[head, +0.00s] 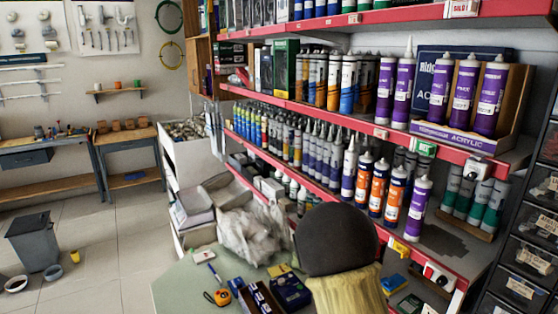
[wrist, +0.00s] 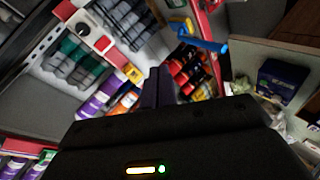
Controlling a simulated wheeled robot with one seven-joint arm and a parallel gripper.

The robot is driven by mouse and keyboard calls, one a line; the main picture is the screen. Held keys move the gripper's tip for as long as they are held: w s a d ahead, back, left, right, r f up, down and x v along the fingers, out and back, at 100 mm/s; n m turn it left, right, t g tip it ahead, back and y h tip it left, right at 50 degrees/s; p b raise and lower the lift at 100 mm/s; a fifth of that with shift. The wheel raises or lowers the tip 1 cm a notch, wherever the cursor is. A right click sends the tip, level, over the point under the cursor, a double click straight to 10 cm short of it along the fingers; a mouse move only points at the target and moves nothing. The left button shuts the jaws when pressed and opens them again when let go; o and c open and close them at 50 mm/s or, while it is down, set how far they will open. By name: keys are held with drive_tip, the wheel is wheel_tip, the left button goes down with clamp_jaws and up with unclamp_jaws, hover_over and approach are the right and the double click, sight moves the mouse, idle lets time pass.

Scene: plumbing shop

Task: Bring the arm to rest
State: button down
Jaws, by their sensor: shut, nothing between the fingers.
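My gripper (wrist: 157,88) shows in the wrist view as a dark body across the bottom with its fingers closed together, pointing up into the picture. Nothing is held between the fingers. Beyond it are shelved tubes and cartridges, seen tilted, including purple tubes (wrist: 97,106) and teal-and-grey ones (wrist: 76,62). I cannot make out the fingers in the head view. How far the fingertips are from the shelf is hard to tell.
Red-edged shelves (head: 372,128) full of cartridges fill the right in the head view. A green-topped table (head: 172,290) holds a tape measure (head: 217,297) and boxes. A grey bin (head: 36,240) stands on the floor at left. Open floor (head: 110,245) lies left of the table.

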drive_tip(key=s+a+m+g+y, duration=0.2)
drive_tip(key=s+a+y, duration=0.45)
drive_tip(key=a, duration=0.25)
drive_tip(key=s+a+r+m+g+y, duration=0.1)
drive_tip(key=s+a+r+g+y, duration=0.1)
drive_tip(key=s, duration=1)
drive_tip(key=shift+r+m+g, duration=0.4)
drive_tip(key=shift+r+g, duration=0.5)
drive_tip(key=shift+g, duration=0.1)
drive_tip(key=shift+s+y, duration=0.1)
drive_tip(key=shift+y, duration=0.15)
